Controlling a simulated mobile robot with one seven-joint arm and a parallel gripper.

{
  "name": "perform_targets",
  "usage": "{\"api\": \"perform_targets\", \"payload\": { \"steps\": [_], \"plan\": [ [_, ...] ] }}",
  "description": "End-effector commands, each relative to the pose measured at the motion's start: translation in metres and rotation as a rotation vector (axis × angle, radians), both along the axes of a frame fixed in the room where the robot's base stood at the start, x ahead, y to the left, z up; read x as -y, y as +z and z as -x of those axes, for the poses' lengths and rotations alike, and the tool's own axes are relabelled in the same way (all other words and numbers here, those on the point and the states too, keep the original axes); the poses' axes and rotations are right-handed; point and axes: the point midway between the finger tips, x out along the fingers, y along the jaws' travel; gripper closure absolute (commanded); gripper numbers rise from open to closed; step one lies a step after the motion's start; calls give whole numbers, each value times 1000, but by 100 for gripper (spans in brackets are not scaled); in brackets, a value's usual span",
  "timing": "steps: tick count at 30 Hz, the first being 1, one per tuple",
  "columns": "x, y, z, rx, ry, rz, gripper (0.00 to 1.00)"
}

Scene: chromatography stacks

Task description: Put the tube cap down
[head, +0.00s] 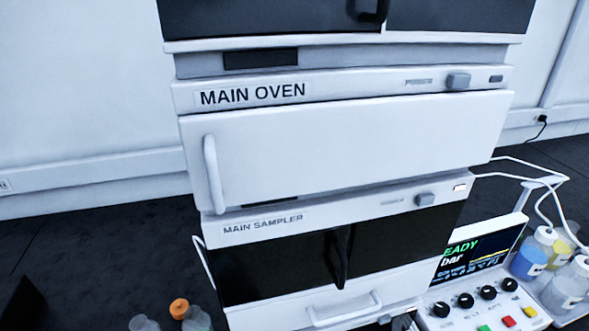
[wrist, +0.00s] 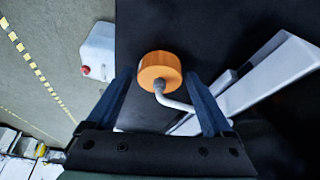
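The tube cap (wrist: 158,66) is a round orange cap with a bent grey-white tube (wrist: 176,104) coming out of its near side. In the wrist view it sits centred between the tips of the two dark blue fingers of my gripper (wrist: 159,74). In the head view my gripper does not show. An orange cap (head: 179,307) shows there at the bottom left; I cannot tell whether it is the same one.
White stacked units, the main oven (head: 340,140) and main sampler (head: 290,265), fill the middle of the head view. A control panel (head: 480,305) and bottles (head: 530,255) stand at right. In the wrist view a white container (wrist: 98,48) with a red cap lies upper left.

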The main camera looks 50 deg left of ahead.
Motion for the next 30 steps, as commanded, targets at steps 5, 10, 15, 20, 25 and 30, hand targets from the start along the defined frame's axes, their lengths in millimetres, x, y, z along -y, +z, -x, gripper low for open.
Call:
{"api": "perform_targets", "payload": {
  "steps": [5, 10, 15, 20, 25, 30],
  "plan": [
    [0, 0, 0, 0, 0, 0, 3],
    [0, 1, 0, 0, 0, 0, 3],
    [-1, 14, 4, 1, 0, -1, 3],
    [-4, 43, 15, 3, 1, -4, 3],
    [-7, 76, 29, 3, 1, -2, 3],
    [-9, 101, 40, 1, 1, -2, 3]
  ]
}}
